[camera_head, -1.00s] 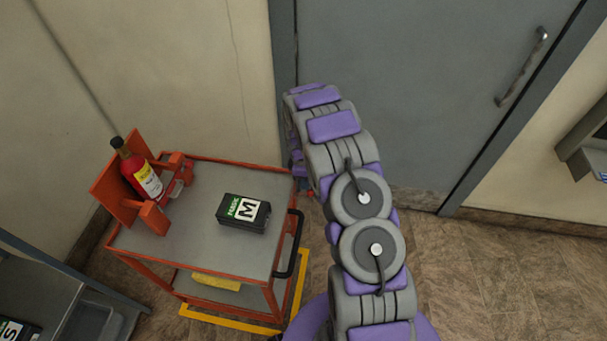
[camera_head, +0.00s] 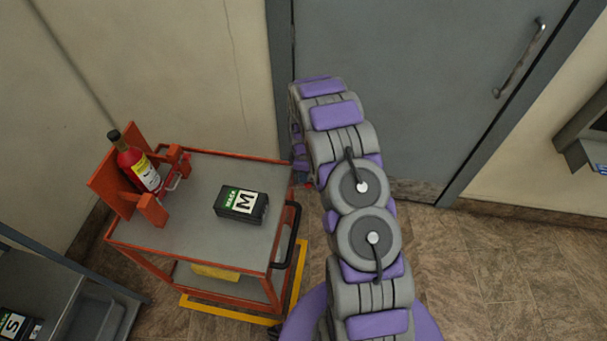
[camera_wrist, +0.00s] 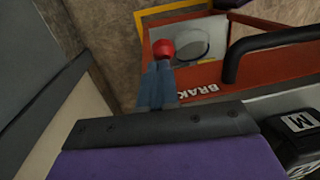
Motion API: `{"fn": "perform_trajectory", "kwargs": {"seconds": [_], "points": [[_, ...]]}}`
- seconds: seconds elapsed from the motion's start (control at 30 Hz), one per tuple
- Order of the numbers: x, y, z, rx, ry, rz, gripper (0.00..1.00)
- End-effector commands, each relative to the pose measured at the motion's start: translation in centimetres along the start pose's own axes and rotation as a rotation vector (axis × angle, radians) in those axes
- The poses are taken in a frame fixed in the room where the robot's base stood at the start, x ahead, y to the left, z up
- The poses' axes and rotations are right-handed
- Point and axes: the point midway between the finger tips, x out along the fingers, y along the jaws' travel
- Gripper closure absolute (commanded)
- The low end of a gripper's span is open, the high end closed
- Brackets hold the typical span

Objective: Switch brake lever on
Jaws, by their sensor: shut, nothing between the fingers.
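In the wrist view the red ball knob (camera_wrist: 163,48), which looks like the brake lever's end, shows just beyond the fingertips of my gripper (camera_wrist: 159,68). The fingers are together with nothing between them. I cannot tell whether they touch the knob. The lever's shaft is hidden behind the fingers. An orange cart panel (camera_wrist: 245,75) beside the fingers carries white lettering that begins "BRAK". In the head view the orange cart (camera_head: 150,236) stands left of my arm. My arm hides the gripper there.
A black box marked M (camera_head: 240,204) and a red bottle (camera_head: 138,168) in an orange holder are on the cart top. The black cart handle (camera_head: 288,240) is on its right side. A grey door (camera_head: 410,90) stands behind my arm. Floor is clear at right.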

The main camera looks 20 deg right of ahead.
Motion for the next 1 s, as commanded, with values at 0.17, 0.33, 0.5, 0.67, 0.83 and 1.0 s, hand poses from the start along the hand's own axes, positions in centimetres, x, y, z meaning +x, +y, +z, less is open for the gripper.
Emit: {"fn": "perform_trajectory", "kwargs": {"seconds": [0.17,0.33,0.5,0.67,0.83,1.0], "points": [[0.1,0.0,0.0,-0.002,0.030,0.000,1.00],[0.4,0.0,0.0,-0.007,0.084,0.000,1.00],[0.8,0.1,0.2,-0.013,0.157,-0.001,1.00],[1.3,0.2,0.5,-0.021,0.195,0.003,1.00],[2.0,0.3,0.8,-0.022,0.193,0.003,1.00],[3.3,0.4,1.5,-0.020,0.193,0.002,1.00]]}}
